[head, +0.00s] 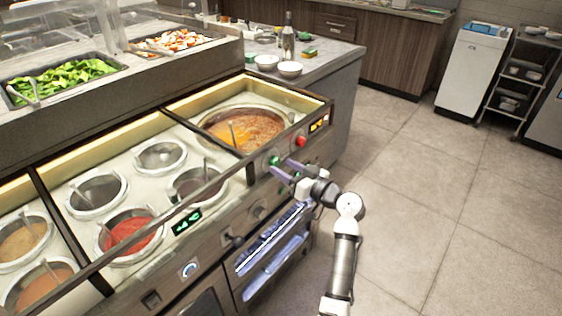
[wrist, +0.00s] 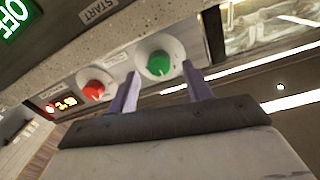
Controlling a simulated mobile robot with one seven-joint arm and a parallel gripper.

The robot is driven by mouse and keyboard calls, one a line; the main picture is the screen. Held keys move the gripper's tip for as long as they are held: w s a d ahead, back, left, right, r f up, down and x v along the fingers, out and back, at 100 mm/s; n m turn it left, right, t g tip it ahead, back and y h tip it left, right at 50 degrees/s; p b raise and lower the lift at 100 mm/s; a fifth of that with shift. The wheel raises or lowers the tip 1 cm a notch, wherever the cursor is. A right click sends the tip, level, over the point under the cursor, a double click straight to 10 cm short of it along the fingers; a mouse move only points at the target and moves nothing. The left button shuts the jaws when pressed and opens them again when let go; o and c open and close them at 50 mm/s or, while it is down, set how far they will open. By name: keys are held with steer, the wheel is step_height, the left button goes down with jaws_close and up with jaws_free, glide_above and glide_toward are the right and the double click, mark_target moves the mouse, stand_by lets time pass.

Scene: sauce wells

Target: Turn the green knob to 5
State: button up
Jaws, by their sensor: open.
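The green knob (wrist: 159,64) is a round knob with a white surround on the counter's front panel. It also shows in the head view (head: 274,161), partly beside my fingers. My gripper (wrist: 160,82) is open, with its two purple fingers pointing at the panel and the green knob between and just beyond their tips. In the head view my gripper (head: 283,168) reaches the panel from the right. I cannot tell whether the fingers touch the knob.
A red knob (wrist: 94,90) sits close beside the green one, near my left finger in the wrist view. A large soup well (head: 243,130) lies behind the panel. The tiled floor (head: 420,200) to the right is clear.

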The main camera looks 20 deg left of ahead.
steer(key=shift+x, duration=1.2)
steer(key=c, duration=1)
